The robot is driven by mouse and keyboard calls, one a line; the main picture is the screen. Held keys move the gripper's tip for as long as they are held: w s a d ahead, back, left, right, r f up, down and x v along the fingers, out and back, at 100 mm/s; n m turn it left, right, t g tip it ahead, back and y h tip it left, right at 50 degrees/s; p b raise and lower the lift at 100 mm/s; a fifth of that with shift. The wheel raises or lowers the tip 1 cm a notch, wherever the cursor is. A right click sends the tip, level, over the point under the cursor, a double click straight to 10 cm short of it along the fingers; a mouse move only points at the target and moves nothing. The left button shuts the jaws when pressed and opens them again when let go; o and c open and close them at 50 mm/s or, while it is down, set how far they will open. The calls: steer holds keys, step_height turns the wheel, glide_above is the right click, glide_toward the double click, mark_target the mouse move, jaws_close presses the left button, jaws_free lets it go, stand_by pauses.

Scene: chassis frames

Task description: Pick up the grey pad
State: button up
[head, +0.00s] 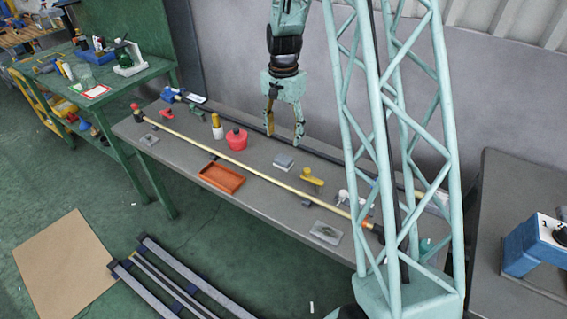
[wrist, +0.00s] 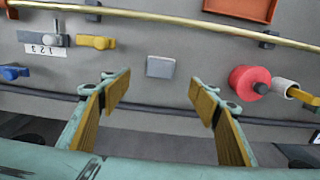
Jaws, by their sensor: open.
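The grey pad (head: 283,161) is a small light grey square lying on the grey bench (head: 262,200), between the yellow rod and the dark rod. In the wrist view the pad (wrist: 160,67) lies flat, beyond the fingertips and centred between them. My gripper (head: 284,137) points down above the bench, behind the pad in the head view. Its fingers are spread with nothing between them, and they also show in the wrist view (wrist: 160,96). The fingers are apart from the pad.
An orange tray (head: 221,177) lies front left, and a yellow part (head: 312,179) to the right. The yellow rod (head: 254,172) crosses in front; the dark rod (head: 245,124) runs behind.

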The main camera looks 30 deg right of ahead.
glide_above(283, 158)
steer(key=shift+s+f+b, duration=0.2)
steer(key=shift+f+b, duration=0.25)
steer(key=shift+f, duration=3.3)
steer(key=shift+w+f+b, duration=0.1)
steer(key=shift+f+b, duration=0.35)
steer(key=shift+f, duration=2.15)
steer(key=shift+c, duration=0.4)
steer(key=c, duration=0.9)
steer(key=shift+r, duration=0.2)
steer(key=shift+r+p, duration=0.75)
steer(key=shift+r, duration=4.1)
steer(key=shift+o, duration=0.5)
